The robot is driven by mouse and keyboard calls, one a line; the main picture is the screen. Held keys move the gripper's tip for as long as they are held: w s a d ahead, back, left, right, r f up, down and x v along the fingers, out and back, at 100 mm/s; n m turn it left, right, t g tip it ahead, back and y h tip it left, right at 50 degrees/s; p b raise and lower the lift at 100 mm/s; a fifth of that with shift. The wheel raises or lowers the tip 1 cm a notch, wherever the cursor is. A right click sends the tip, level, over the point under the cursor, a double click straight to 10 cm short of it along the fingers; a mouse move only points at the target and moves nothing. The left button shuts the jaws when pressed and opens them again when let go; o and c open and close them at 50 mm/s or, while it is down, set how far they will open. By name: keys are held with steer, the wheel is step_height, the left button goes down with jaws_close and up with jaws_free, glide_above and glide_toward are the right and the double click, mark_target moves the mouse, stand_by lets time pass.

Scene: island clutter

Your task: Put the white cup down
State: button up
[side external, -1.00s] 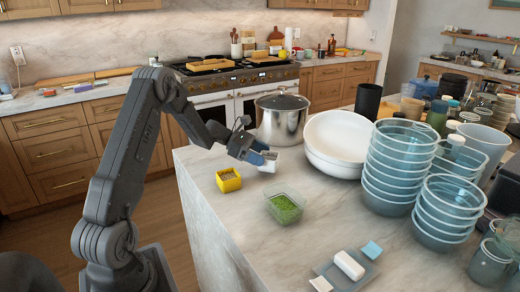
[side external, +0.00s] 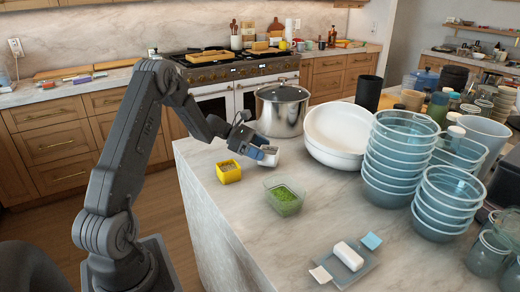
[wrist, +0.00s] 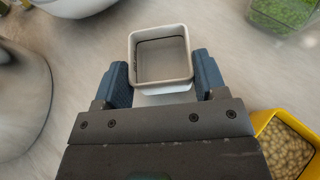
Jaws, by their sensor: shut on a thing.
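My gripper (side external: 264,152) is over the island counter's back left part, shut on the white cup (side external: 270,158). In the wrist view, the cup (wrist: 134,48) is a small squarish white vessel with an open top, between the two blue fingertips of my gripper (wrist: 163,80). The cup looks upright and empty. It is at or just above the marble island counter (side external: 225,200); I cannot tell whether its base touches. My gripper hides part of the cup in the side view.
A yellow box of beige bits (side external: 228,172) and a clear tub of green bits (side external: 284,198) stand in front. A steel pot (side external: 281,115) is behind, and a large white bowl (side external: 338,135) and stacked clear bowls (side external: 395,160) are right. The front left counter is bare.

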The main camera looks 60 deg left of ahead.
steer(key=shift+f, duration=0.75)
stand_by(0.9)
steer(key=o, duration=1)
steer(key=v, duration=1.3)
steer(key=shift+s+a+r, duration=0.2)
steer(key=shift+s+a, duration=0.05)
